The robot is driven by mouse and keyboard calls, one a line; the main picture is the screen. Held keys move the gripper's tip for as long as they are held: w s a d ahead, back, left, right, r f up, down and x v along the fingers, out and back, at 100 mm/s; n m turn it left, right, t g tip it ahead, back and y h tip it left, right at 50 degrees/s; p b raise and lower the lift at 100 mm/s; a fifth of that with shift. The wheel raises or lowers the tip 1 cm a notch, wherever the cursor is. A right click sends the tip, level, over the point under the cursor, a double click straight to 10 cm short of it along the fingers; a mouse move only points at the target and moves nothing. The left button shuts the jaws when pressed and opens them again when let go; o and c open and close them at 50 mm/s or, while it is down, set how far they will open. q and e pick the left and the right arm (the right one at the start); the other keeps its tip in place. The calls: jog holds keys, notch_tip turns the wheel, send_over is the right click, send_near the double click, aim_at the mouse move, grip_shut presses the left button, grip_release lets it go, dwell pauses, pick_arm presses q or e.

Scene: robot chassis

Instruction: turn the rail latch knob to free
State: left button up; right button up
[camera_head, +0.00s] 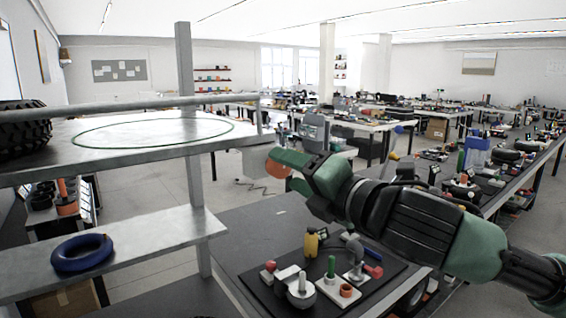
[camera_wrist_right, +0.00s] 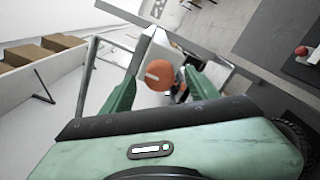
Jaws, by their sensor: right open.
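The rail latch knob (camera_head: 278,164) is a round orange knob in the head view, partly covered by my right gripper. In the right wrist view the orange knob (camera_wrist_right: 160,75) faces me with a short pale mark lying nearly level across it. My right gripper (camera_head: 285,162) is open with its green fingertips at the knob. In the right wrist view the gripper's fingers (camera_wrist_right: 163,82) stand apart, one on each side of the knob. I cannot tell whether they touch it. My left gripper is not in view.
A grey metal rail (camera_head: 140,104) runs above a shelf with a green ring (camera_head: 150,146) on it. A lower shelf (camera_head: 150,235) holds a blue ring (camera_head: 82,253). A dark bench (camera_head: 245,225) with several small parts lies below my right arm.

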jog(key=shift+p+x, duration=0.3)
jog(key=shift+x, duration=1.1)
grip_shut()
